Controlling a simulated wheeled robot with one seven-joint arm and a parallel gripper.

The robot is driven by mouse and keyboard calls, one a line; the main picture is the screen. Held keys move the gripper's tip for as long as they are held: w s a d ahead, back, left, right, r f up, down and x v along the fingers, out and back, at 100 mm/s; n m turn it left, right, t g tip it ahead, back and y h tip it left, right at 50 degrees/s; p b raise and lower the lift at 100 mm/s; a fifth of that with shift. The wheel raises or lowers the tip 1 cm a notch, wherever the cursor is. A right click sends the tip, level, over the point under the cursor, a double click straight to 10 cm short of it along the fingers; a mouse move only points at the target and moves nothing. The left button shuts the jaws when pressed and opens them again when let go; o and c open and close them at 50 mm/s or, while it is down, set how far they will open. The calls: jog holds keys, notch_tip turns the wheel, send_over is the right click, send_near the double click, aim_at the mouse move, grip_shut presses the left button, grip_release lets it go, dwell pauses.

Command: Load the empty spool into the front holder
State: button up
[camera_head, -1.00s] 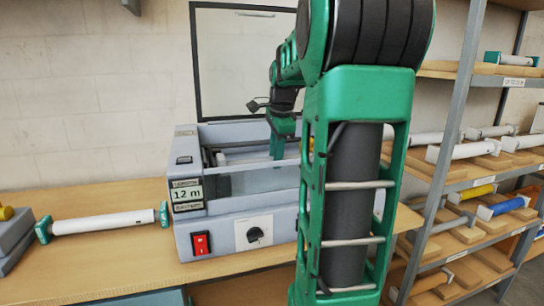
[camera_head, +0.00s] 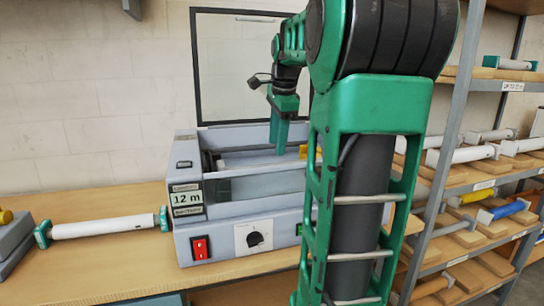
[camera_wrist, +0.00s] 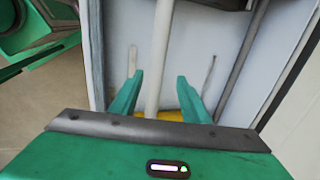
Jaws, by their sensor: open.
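My gripper (camera_head: 281,150) is over the open top of the grey laminator (camera_head: 245,243), pointing down. In the wrist view its two green fingers (camera_wrist: 158,92) are spread apart, with a slim pale tube (camera_wrist: 160,50) in the gap between them. The fingers do not appear closed on it. I cannot tell whether this tube is the empty spool. A yellow part (camera_wrist: 172,115) shows beyond the fingers and also in the head view (camera_head: 304,153). The front holder cannot be made out clearly. A white spool with green ends (camera_head: 103,227) lies on the table left of the laminator.
The wooden table (camera_head: 130,268) has bare room in front of the white spool. Shelves at the right hold several spools on wooden blocks, one of them blue (camera_head: 508,210). A dark-framed panel (camera_head: 235,65) stands behind the laminator. My arm hides the laminator's right end.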

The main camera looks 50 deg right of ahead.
jog(key=v, duration=0.5)
jog(key=shift+s+r, duration=0.1)
jog(key=shift+r, duration=0.3)
